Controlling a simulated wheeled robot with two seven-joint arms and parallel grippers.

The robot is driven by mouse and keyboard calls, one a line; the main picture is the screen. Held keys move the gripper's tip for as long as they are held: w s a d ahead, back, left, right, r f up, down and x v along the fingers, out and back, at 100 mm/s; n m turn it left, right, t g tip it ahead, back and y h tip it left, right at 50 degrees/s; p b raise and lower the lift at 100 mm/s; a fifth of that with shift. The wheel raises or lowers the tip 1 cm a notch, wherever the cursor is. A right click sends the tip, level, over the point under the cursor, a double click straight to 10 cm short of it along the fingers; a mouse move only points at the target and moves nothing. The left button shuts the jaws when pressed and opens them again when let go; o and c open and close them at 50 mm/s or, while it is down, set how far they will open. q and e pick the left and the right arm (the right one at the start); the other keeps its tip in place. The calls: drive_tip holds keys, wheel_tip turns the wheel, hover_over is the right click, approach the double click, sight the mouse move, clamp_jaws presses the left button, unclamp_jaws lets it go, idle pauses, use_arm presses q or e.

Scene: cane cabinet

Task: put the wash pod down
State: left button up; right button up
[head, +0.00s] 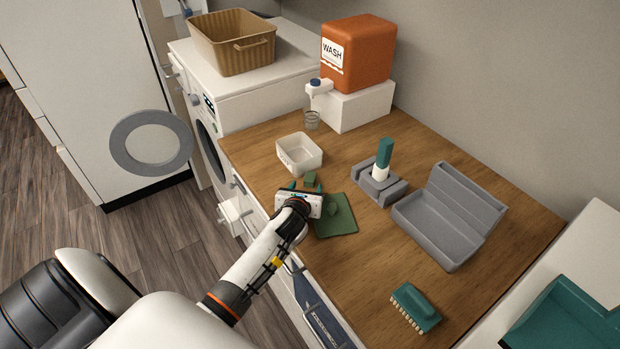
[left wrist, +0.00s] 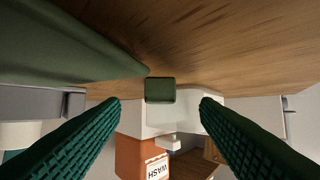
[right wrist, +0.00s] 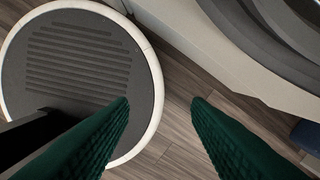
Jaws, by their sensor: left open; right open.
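The wash pod, seen as a small dark green cube (head: 310,178), is on the wooden counter just beyond my left gripper (head: 306,187). In the left wrist view, which is upside down, the cube (left wrist: 160,90) shows between the two teal fingers with clear gaps on both sides. My left gripper is open and low over the counter. A green mat (head: 344,226) lies beside it, with a darker green lump (head: 333,208) on it, partly hidden. My right gripper (right wrist: 160,100) is open and empty above the floor.
A white tub (head: 299,154) stands just behind the cube. A grey holder (head: 366,190) with a teal-and-white bottle, an open grey case (head: 437,228) and a teal brush (head: 416,307) stand to the right. An orange wash dispenser (head: 358,55) is at the back. The counter's front right is mostly clear.

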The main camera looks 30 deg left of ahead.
sight(309, 182)
use_arm(q)
drive_tip(key=x, duration=0.3)
drive_tip(key=shift+w+a+f, duration=0.1)
drive_tip(key=shift+w, duration=0.15)
drive_tip(key=c, duration=1.1)
